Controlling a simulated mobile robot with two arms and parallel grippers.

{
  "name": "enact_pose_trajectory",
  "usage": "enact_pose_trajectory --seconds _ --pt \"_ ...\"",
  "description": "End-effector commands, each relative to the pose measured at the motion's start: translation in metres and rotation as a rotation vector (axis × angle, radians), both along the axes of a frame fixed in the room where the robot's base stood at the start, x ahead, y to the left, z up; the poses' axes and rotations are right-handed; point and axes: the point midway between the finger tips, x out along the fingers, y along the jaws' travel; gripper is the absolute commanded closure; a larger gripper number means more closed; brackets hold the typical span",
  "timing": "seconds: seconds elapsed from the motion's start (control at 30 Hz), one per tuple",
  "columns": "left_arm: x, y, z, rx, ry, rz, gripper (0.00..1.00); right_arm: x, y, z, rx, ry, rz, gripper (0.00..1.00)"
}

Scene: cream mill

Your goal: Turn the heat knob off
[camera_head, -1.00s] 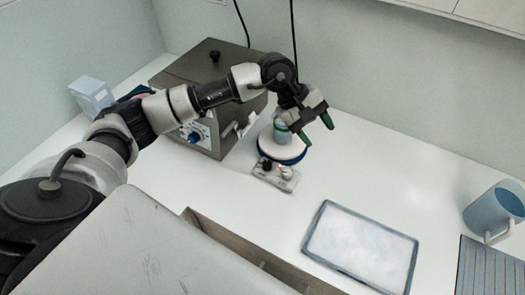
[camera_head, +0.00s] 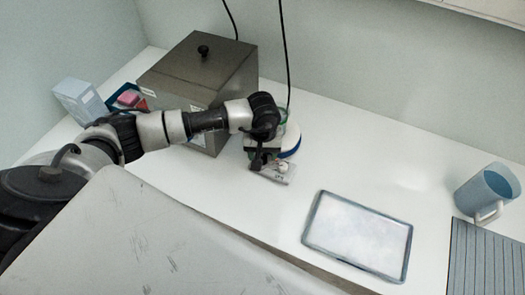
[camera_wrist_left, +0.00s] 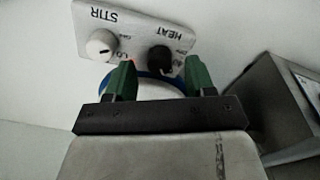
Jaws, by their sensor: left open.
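The heat knob (camera_wrist_left: 158,60) is black and sits on a pale control panel (camera_wrist_left: 84,20) marked HEAT and STIR in the left wrist view. A white stir knob (camera_wrist_left: 101,45) is beside it, with a small orange glow near the panel's edge. The white, blue-rimmed plate (camera_head: 293,138) is partly hidden behind my arm.
A steel box (camera_head: 195,68) with a black lid knob stands behind my arm. A pale blue carton (camera_head: 80,102) is at the left. A shallow tray (camera_head: 312,217), a blue jug (camera_head: 484,190) and a ribbed mat (camera_head: 484,262) lie to the right. Cables hang behind.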

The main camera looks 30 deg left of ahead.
Motion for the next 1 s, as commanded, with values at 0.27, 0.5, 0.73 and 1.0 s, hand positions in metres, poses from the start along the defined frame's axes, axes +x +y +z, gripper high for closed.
enact_pose_trajectory --seconds 0.27,0.5,0.73,1.0 --pt "-0.0003 0.0002 -0.013 0.0 0.0 0.001 0.46 -0.0003 0.0006 0.0036 0.001 0.0 0.0 0.0" --pt "-0.0003 0.0001 -0.0128 0.0 0.0 0.001 0.56 -0.0004 0.0062 0.0033 0.008 0.001 -0.002 0.0" --pt "-0.0003 0.0001 -0.0125 0.0 0.0 0.001 0.92 -0.0004 0.0089 0.0033 0.011 0.0 -0.002 0.0" --pt "-0.0001 0.0002 -0.0136 0.0 0.0 0.027 0.95 -0.0003 0.0073 -0.0015 0.009 0.0 -0.001 0.0"
